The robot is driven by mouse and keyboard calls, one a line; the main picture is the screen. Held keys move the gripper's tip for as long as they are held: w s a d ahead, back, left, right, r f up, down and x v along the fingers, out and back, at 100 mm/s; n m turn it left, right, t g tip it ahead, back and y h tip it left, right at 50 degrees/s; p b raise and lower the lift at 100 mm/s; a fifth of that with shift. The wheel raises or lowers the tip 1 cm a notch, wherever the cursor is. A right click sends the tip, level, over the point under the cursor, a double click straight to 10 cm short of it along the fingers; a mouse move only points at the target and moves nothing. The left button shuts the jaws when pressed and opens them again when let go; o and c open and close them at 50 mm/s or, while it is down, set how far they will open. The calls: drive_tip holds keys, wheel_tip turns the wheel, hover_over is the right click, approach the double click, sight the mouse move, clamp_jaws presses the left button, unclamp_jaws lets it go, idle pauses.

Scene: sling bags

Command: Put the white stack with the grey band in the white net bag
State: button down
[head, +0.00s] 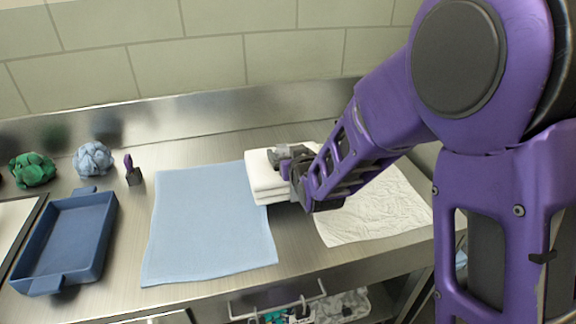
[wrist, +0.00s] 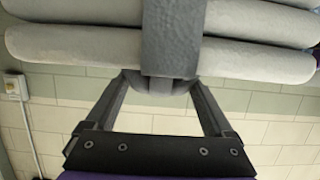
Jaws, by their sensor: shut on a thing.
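The white stack (head: 263,180) of folded layers is at the right edge of the light blue cloth in the head view. I cannot tell whether it touches the counter. It also fills the top of the wrist view (wrist: 75,45), with the grey band (wrist: 172,38) around its middle. My gripper (head: 286,164) is shut on the stack at the band; its fingers also show in the wrist view (wrist: 168,82). A pale patterned bag (head: 345,304) hangs below the counter's front edge, partly cut off. I cannot tell whether it is the white net bag.
A light blue cloth (head: 205,225) lies flat mid-counter, and a crumpled white cloth (head: 385,210) lies to the right. A blue tray (head: 70,240), green bundle (head: 32,170), pale blue bundle (head: 92,160) and small brush-like object (head: 133,172) are left.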

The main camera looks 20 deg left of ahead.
wheel_tip(320, 180, down, 3)
drive_tip(key=shift+f, duration=0.15)
